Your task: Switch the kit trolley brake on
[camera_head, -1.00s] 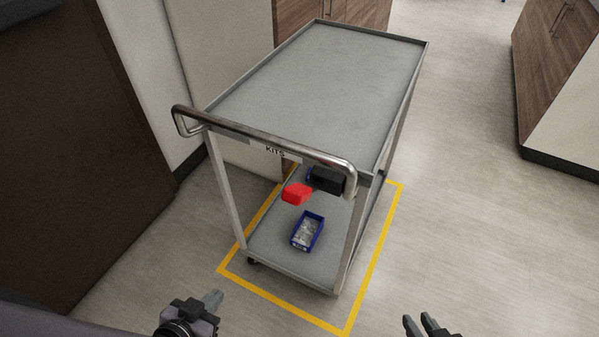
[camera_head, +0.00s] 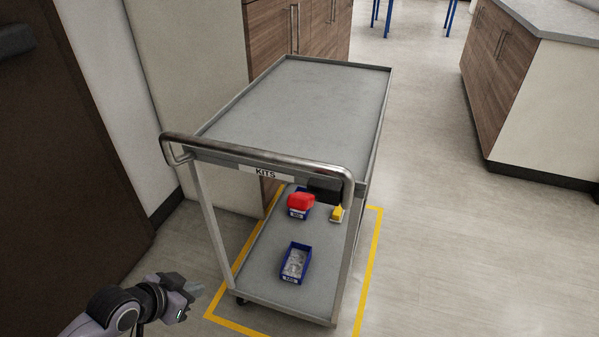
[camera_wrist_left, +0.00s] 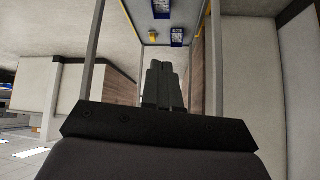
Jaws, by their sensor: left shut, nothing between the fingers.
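The kit trolley (camera_head: 305,100) stands ahead with a tubular handle (camera_head: 262,158) and a "KITS" label on its near end. A red lever (camera_head: 301,201) sticks out to the left from a black housing (camera_head: 325,190) below the handle's right side. This appears to be the brake. My left gripper (camera_head: 196,290) is at the lower left, low beside the trolley's near left leg and apart from the lever. Its fingers (camera_wrist_left: 163,82) are shut and empty in the left wrist view. My right gripper is out of view.
A blue bin (camera_head: 295,263) stands on the lower shelf, another partly behind the lever. A yellow item (camera_head: 338,214) lies beside it. Yellow floor tape (camera_head: 369,265) frames the trolley. A dark door (camera_head: 60,170) is left, wooden cabinets behind and right. Floor to the right is clear.

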